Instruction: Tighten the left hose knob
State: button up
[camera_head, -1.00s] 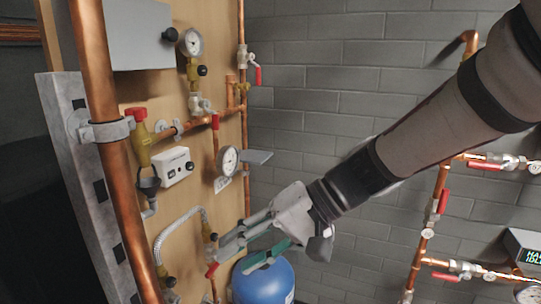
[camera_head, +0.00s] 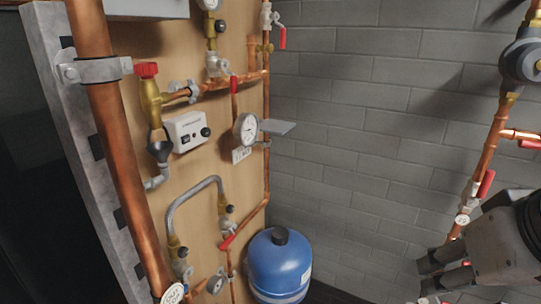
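A grey braided hose (camera_head: 196,192) arches on the wooden panel in the head view. A small black knob (camera_head: 182,253) sits on the brass fitting at its left, lower end. Another black knob (camera_head: 230,209) sits at its right end, above a red lever handle (camera_head: 227,242). My gripper (camera_head: 424,277) is at the lower right, far from the hose and in front of the brick wall. Two dark fingers point left with nothing visible between them. Their opening is not clear from this angle.
A blue tank (camera_head: 279,265) stands below and right of the hose. A thick copper pipe (camera_head: 117,170) runs up the left front. A grey shelf plate (camera_head: 278,127) juts from the panel. More copper pipework (camera_head: 487,150) is at the right.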

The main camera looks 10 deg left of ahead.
aim_at(183, 252)
jog(key=i+l+u, duration=0.25)
jog(key=l, duration=0.2)
jog(key=l+u, duration=0.2)
jog(key=l, duration=0.25)
jog(key=u, duration=1.3)
